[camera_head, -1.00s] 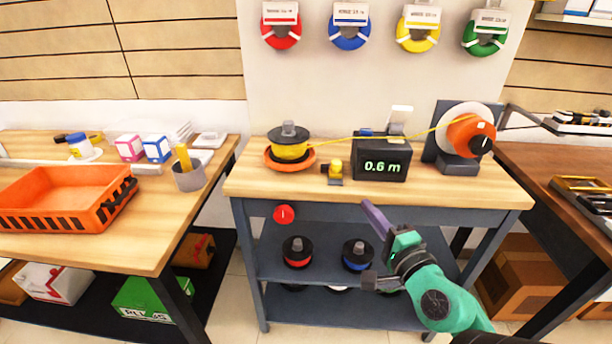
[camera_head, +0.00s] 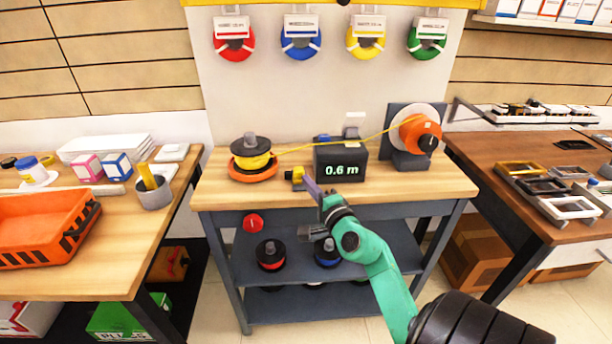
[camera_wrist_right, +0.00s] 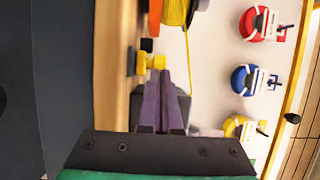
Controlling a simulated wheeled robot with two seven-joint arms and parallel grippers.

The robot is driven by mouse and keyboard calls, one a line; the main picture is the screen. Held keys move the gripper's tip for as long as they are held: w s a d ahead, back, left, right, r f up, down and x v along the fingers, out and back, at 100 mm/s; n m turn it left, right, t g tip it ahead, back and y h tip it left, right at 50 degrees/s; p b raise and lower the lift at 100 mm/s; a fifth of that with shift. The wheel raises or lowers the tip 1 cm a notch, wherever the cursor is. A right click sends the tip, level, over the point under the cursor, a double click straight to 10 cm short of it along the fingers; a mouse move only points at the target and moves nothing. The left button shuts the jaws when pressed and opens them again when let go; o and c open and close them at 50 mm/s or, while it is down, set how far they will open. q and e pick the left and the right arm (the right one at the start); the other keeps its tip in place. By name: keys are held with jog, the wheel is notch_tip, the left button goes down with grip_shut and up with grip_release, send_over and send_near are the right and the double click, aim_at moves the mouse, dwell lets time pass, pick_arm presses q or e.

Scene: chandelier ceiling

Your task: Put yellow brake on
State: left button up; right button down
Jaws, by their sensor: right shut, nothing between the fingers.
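The yellow brake (camera_head: 296,176) is a small yellow block with a dark part, on the workbench top in front of the wire line. It also shows in the right wrist view (camera_wrist_right: 153,62), just beyond my fingertips. My right gripper (camera_head: 309,186) is shut and empty, its purple fingers beside the brake's right side; I cannot tell if they touch it. Yellow wire runs from the yellow spool (camera_head: 252,160) on its orange base, past the meter (camera_head: 340,171) reading 0.6 m, to the orange-fronted reel (camera_head: 420,135). My left gripper is not in view.
The workbench (camera_head: 430,183) has bare wood at its front right. Red (camera_head: 271,256) and blue (camera_head: 327,253) spools stand on the shelf below. An orange crate (camera_head: 40,230) is on the left table. Trays (camera_head: 545,186) lie on the right table.

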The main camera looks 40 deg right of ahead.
aim_at(295, 174)
jog(key=shift+x, duration=1)
jog(key=w+d, duration=0.2)
jog(key=shift+w+b, duration=0.35)
jog(key=shift+w+d, duration=0.1)
jog(key=shift+d, duration=0.1)
jog(key=shift+r, duration=0.2)
jog(key=shift+f, duration=0.1)
